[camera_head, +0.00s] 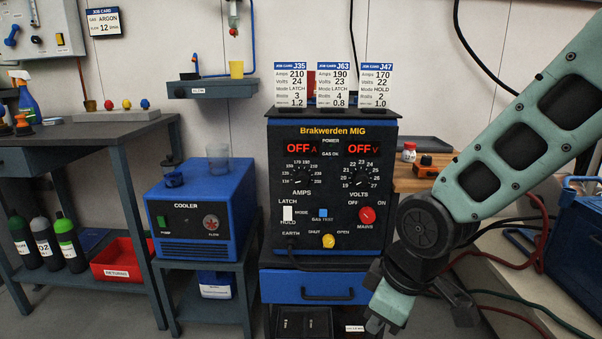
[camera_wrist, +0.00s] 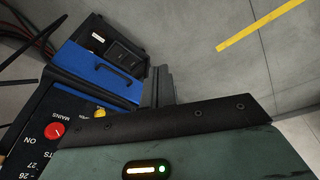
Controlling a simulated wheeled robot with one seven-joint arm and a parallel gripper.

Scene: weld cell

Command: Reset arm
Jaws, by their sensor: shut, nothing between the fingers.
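My arm reaches in from the right in the camera_head view and bends down at a dark joint. My gripper (camera_head: 378,324) hangs at the bottom edge, in front of the right side of the welder's blue drawer, pointing down. It is shut and empty; its tips are small and partly cut off there. In the wrist view the fingers (camera_wrist: 162,84) show as dark strips beyond the gripper body, tilted beside the welder. The Brakwerden MIG welder (camera_head: 330,185) stands upright, both displays reading OFF. Its red mains knob (camera_head: 367,215) and yellow knob (camera_head: 328,241) are on the front.
Three job cards (camera_head: 338,84) stand on the welder. A blue cooler (camera_head: 203,209) sits on a stand to its left. A red returns bin (camera_head: 118,262) and several gas bottles (camera_head: 67,243) are at far left. Cables (camera_head: 520,266) run over the bench at right. Floor (camera_wrist: 215,75) shows clear.

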